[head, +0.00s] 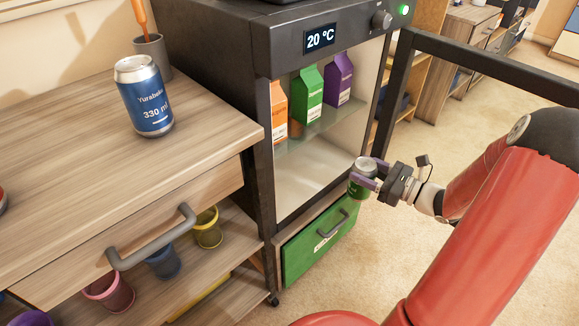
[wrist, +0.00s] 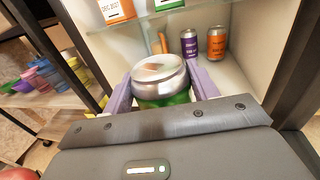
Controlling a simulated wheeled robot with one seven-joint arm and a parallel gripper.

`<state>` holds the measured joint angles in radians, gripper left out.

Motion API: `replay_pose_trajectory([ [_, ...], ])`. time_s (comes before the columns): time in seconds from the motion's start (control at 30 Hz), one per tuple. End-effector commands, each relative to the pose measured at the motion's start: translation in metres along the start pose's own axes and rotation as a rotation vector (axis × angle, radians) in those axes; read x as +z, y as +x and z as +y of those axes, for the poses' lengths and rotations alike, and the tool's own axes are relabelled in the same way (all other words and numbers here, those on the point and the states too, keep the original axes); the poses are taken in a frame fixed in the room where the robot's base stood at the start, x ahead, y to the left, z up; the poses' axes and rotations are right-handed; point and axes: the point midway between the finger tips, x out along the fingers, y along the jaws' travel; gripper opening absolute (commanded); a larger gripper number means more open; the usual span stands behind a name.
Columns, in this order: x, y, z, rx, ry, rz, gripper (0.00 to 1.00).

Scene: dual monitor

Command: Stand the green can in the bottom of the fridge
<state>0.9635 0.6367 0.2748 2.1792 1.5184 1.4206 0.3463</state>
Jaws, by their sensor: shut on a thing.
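A green can (head: 361,179) with a silver top is held upright between the purple fingers of my gripper (head: 366,176). In the wrist view the can (wrist: 163,95) sits between both fingers, and its lower part is hidden by my gripper (wrist: 160,92). The fridge (head: 262,150) stands open, with its dark door frame (head: 470,62) swung out to the right. The can is just in front of the fridge opening. The fridge bottom (wrist: 215,82) shows in the wrist view, with a purple can (wrist: 189,44) and an orange can (wrist: 216,42) at the back.
A glass shelf (head: 325,128) above holds orange, green (head: 308,95) and purple cartons. A green drawer (head: 319,242) lies below the opening. A wooden counter (head: 70,130) at left carries a blue can (head: 146,97). The front fridge floor looks clear.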

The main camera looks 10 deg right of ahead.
Motion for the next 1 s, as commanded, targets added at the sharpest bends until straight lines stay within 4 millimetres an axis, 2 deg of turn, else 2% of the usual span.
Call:
replay_pose_trajectory([
  [0.07,0.004,0.004,-0.002,-0.002,0.0,0.001,0.2],
  [0.17,0.005,0.023,-0.005,0.001,0.001,0.0,0.2],
  [0.5,0.004,0.113,-0.022,0.002,0.0,0.0,0.2],
  [0.8,0.004,0.181,-0.037,0.001,0.001,-0.001,0.2],
  [0.87,0.004,0.191,-0.039,0.0,0.001,0.0,0.2],
  [0.9,-0.006,0.189,-0.04,-0.005,0.005,0.003,0.2],
  [1.0,-0.019,0.188,-0.039,-0.004,0.005,0.002,0.2],
])
